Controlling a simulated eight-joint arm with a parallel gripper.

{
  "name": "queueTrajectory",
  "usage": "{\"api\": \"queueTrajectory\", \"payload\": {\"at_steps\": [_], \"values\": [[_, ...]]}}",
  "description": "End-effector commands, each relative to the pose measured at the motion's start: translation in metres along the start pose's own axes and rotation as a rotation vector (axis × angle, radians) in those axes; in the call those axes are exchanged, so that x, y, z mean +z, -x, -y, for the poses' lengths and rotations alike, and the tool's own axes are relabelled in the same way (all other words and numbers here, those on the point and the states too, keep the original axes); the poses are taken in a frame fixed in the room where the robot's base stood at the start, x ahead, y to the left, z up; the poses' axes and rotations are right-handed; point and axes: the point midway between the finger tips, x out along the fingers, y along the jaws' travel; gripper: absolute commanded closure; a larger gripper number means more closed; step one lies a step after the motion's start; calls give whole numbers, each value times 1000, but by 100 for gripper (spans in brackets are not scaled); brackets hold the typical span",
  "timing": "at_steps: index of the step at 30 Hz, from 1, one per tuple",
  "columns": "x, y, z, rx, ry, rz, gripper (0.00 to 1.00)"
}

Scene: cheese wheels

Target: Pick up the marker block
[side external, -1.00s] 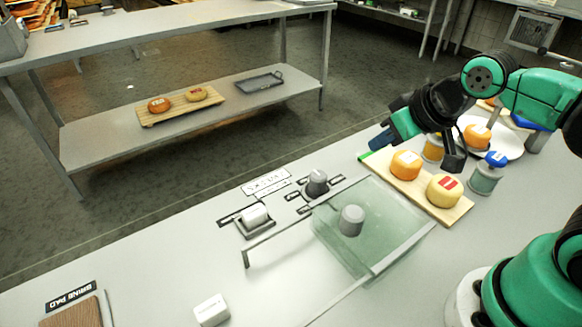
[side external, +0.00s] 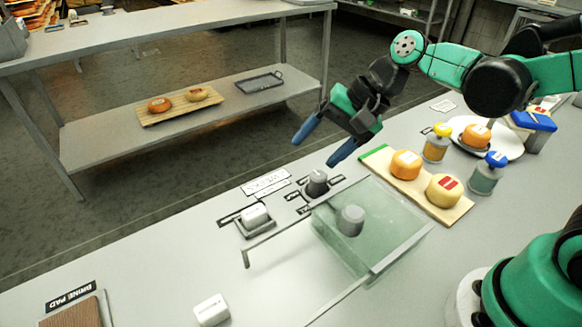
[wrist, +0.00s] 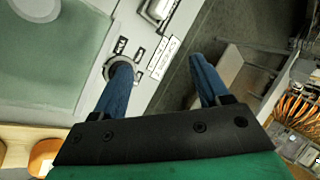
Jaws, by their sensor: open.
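Two white blocks are in view, and I cannot tell for sure which is the marker block. One white block (side external: 211,310) lies alone on the counter at the bottom of the side view. The other white block (side external: 255,214) sits in a small dark-edged holder left of the grey knob (side external: 317,180); part of that holder area shows at the top of the wrist view. My gripper (side external: 316,151) is open and empty, with blue fingers spread above the counter's back edge, up and right of both blocks. It also shows in the wrist view (wrist: 160,66).
A board (side external: 410,195) carries two cheese wheels, with shakers and a plate (side external: 505,145) beyond. A brown pad (side external: 75,315) is at bottom left.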

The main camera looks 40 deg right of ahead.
Motion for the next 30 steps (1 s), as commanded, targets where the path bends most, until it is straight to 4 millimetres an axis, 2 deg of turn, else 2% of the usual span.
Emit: {"api": "queueTrajectory", "payload": {"at_steps": [6, 13, 19, 30], "values": [[7, -44, 36, -76, -497, 338, 32], [18, -76, 50, -37, -874, 668, 32], [24, -87, 50, 6, -999, 796, 32], [23, -114, 31, 10, -1011, 806, 32]]}}
